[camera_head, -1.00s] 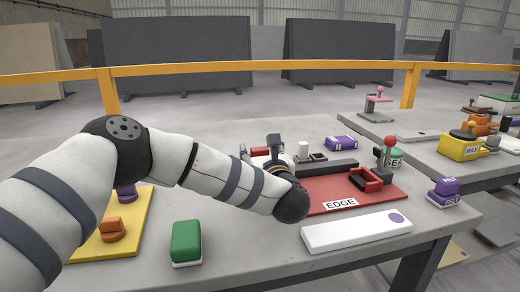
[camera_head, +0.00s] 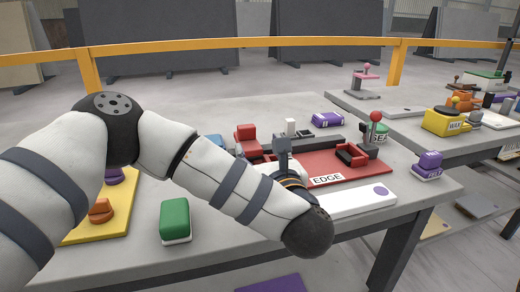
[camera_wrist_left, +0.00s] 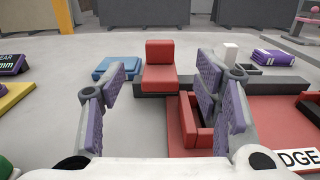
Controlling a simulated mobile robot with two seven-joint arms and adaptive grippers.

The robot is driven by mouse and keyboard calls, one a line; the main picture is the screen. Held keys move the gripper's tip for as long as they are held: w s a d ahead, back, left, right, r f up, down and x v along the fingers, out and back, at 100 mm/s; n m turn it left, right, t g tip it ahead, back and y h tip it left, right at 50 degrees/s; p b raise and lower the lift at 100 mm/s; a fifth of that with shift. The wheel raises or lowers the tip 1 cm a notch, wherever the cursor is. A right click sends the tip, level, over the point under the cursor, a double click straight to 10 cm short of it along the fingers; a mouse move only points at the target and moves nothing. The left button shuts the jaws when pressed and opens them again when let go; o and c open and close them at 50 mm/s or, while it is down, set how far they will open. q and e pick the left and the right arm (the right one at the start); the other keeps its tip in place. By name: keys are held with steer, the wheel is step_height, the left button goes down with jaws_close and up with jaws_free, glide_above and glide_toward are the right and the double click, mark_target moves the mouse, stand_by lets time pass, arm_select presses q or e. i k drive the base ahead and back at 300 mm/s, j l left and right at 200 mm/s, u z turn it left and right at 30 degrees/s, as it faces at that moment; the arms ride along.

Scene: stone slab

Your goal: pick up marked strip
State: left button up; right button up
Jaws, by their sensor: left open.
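The marked strip is most likely the long white strip (camera_head: 365,198) with a purple dot at its right end. It lies flat along the table's front edge, before the red EDGE board (camera_head: 375,166). My left wrist hides its left end in the head view. My left gripper (camera_head: 262,152) points away over the left part of the red board, beyond the strip. In the left wrist view the gripper (camera_wrist_left: 160,82) is open and empty, its purple-padded fingers apart. A red block (camera_wrist_left: 160,66) shows beyond and between the fingers. The strip does not show in that view. My right gripper is not in view.
A green block (camera_head: 174,220) and a yellow board (camera_head: 110,224) with knobs are at the left. Purple blocks (camera_head: 327,119) (camera_head: 428,165) stand behind and right of the red board. A red-knobbed lever (camera_head: 375,122) rises at the board's right. Bare table lies before the green block.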

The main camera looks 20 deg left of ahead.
mark_target(353, 202)
steer(key=k+l, duration=0.85)
